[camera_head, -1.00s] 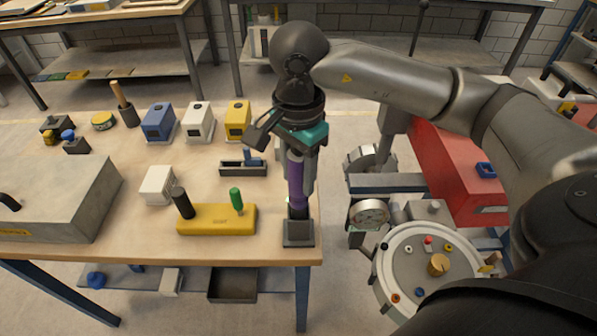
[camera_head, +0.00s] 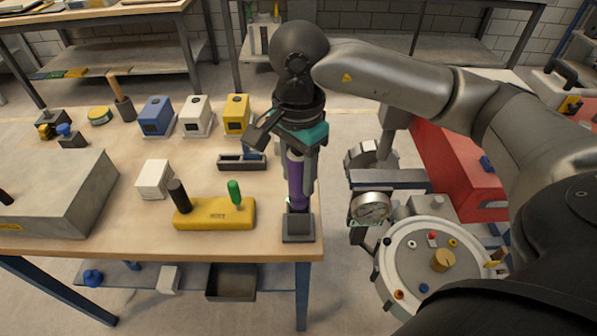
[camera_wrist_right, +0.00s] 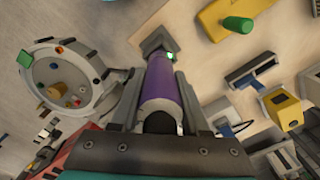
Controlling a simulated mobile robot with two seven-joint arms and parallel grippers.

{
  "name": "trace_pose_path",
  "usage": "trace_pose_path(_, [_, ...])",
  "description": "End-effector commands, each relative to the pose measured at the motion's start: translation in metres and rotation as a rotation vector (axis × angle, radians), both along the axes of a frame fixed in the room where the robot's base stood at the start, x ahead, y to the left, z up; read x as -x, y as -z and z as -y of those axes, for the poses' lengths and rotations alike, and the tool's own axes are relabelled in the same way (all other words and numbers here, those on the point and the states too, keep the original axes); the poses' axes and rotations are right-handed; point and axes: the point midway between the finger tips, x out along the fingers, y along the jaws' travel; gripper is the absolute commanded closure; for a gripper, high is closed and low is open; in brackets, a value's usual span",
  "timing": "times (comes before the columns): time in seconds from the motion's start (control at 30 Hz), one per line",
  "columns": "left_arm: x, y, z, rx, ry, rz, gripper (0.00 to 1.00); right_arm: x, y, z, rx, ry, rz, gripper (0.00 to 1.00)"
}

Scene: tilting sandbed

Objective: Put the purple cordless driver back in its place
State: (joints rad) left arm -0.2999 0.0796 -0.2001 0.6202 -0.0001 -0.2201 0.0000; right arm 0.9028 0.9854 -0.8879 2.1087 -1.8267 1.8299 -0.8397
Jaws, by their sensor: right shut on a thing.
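The purple cordless driver (camera_head: 297,185) stands nearly upright at the front right corner of the wooden table. My right gripper (camera_head: 302,160) is shut on its upper part from above. The driver's lower end is at a dark holder (camera_head: 298,237) on the table; I cannot tell whether it is fully seated. In the right wrist view the purple body (camera_wrist_right: 168,82) runs between the fingers towards the dark holder (camera_wrist_right: 152,42), with a small green light beside its lower end. My left gripper is not in view.
A yellow block (camera_head: 215,214) with black and green handles lies left of the holder. A dark tray (camera_head: 242,164) is behind it. Blue, white and yellow boxes (camera_head: 236,116) stand farther back. A round panel (camera_head: 400,262) and gauge (camera_head: 371,207) are right of the table edge.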

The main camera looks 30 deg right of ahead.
Motion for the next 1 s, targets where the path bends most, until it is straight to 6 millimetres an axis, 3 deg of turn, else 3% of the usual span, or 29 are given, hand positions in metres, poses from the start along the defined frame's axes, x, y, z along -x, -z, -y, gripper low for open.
trace_pose_path(0.2, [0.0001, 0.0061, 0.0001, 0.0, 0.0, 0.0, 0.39, -0.0006, 0.0048, 0.0001, -0.001, 0.0, 0.003, 1.0])
trace_pose_path(0.23, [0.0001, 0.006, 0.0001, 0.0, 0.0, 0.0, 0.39, -0.0006, 0.0047, 0.0001, -0.001, 0.0, 0.003, 0.54])
trace_pose_path(0.53, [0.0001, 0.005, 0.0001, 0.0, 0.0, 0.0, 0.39, -0.0002, 0.0043, 0.0, 0.0, 0.0, 0.001, 0.2])
trace_pose_path(0.7, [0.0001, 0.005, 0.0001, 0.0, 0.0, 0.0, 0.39, -0.0001, 0.0046, 0.0001, 0.0, 0.0, 0.0, 0.2])
trace_pose_path(0.9, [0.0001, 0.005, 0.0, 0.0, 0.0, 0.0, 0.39, 0.0004, 0.0053, 0.0001, 0.0, 0.0, -0.002, 0.0])
trace_pose_path(1.0, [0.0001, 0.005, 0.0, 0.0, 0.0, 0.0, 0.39, 0.0002, 0.0051, 0.0, 0.0, 0.0, -0.001, 0.0])
